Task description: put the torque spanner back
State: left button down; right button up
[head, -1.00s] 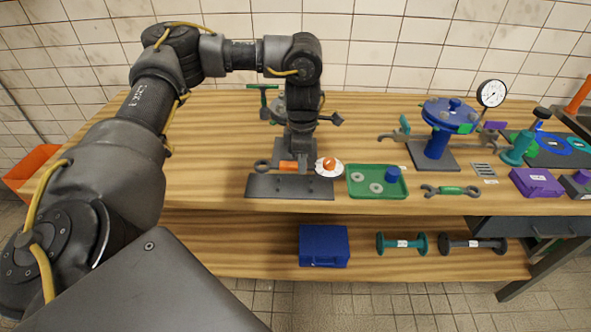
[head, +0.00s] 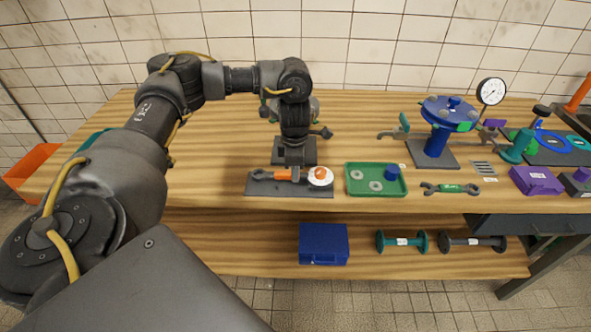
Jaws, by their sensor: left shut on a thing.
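The torque spanner has an orange grip (head: 281,175), a dark open-ended head at its left end, and a white round disc with an orange knob (head: 320,176) at its right end. My left gripper (head: 295,175) points down and is shut on the spanner's middle, hiding part of it. The spanner lies level over the dark grey board (head: 290,190) at the bench's front edge. I cannot tell whether it touches the board. My right gripper does not show.
A green tray (head: 355,192) with washers and a blue cup stands just right of the board. A green-handled spanner (head: 450,188) lies beyond it. A blue flanged stand (head: 437,140) is further back. Bare bench lies left of the board.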

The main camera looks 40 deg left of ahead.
pick_arm(q)
jog(key=shift+f, duration=0.1)
jog(key=shift+f+b, duration=0.3)
jog(key=shift+f, duration=0.15)
jog(key=c, duration=1.3)
grip_release()
jog(key=shift+o, duration=0.2)
jog(key=shift+r, duration=0.1)
notch_tip(320, 180, up, 13)
jog(key=p, duration=0.1)
